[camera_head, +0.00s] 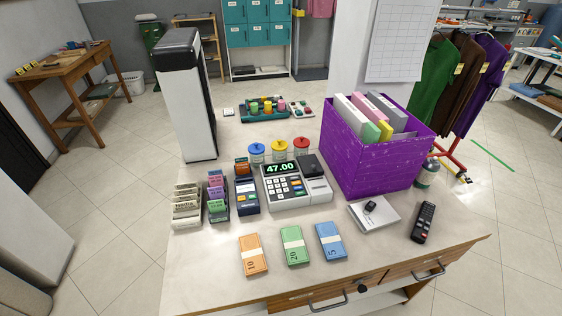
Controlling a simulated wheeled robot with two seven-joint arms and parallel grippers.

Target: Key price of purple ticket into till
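The till (297,187) stands in the middle of the counter. Its green display (281,168) reads 47.00, and its keypad of white keys with a few coloured ones faces me. To its left, a dark rack (219,215) holds upright tickets. The print on the purple ticket is too small to read. Neither of my grippers is in view.
A card terminal (246,196) and a grey rack (186,213) stand left of the till. Orange (253,255), green (294,246) and blue (330,242) banknote bundles lie in front. A purple box (372,163), white pad (375,217) and remote (423,222) are at right. The front-left counter is clear.

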